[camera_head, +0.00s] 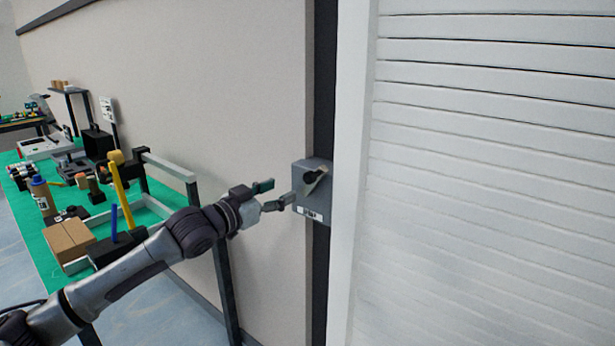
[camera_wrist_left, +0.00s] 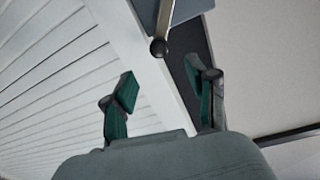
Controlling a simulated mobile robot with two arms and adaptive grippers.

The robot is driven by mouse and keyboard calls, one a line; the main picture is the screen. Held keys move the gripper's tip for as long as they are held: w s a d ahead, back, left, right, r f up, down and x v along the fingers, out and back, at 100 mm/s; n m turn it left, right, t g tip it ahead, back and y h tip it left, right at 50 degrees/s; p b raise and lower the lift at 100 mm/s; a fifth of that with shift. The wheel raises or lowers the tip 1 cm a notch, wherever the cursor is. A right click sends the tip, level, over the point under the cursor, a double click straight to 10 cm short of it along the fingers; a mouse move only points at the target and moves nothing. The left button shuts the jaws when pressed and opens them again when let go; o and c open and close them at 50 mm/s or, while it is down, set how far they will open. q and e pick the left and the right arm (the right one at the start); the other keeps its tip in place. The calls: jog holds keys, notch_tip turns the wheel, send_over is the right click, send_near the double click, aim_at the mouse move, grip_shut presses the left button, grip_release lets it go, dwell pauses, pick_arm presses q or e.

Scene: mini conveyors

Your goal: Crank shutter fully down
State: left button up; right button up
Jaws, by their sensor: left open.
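The white slatted shutter (camera_head: 490,190) fills the right of the head view; its slats also show at the left of the left wrist view (camera_wrist_left: 50,60). A grey crank box (camera_head: 314,206) is mounted on the dark post left of the shutter's white frame. Its crank has a black round part (camera_head: 312,177) in the head view. The wrist view shows a metal crank arm (camera_wrist_left: 165,20) ending in a black knob (camera_wrist_left: 158,47). My left gripper (camera_head: 282,191) is open and empty, just left of the box. In the wrist view, the knob lies just beyond the open fingers (camera_wrist_left: 160,72). My right gripper is out of view.
A green-topped workbench (camera_head: 34,245) at the left holds a cardboard box (camera_head: 69,240), a bottle (camera_head: 42,196), a yellow-handled tool (camera_head: 121,190) and other items. A metal frame (camera_head: 168,166) stands beside it. The beige wall (camera_head: 230,90) behind my arm is bare.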

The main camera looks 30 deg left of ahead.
aim_at(307, 177)
pick_arm(q)
jog(key=w+p, duration=0.1)
jog(key=w, duration=0.2)
jog(key=w+d+p, duration=0.1)
jog(key=w, duration=0.2)
jog(key=w+p, duration=0.1)
jog(key=w, duration=0.3)
jog(key=shift+d+r, duration=0.15)
jog(key=shift+d, duration=0.05)
jog(key=shift+w+d+p, duration=0.1)
jog(key=shift+w+p, duration=0.35)
jog(key=shift+w, duration=0.4)
grip_shut()
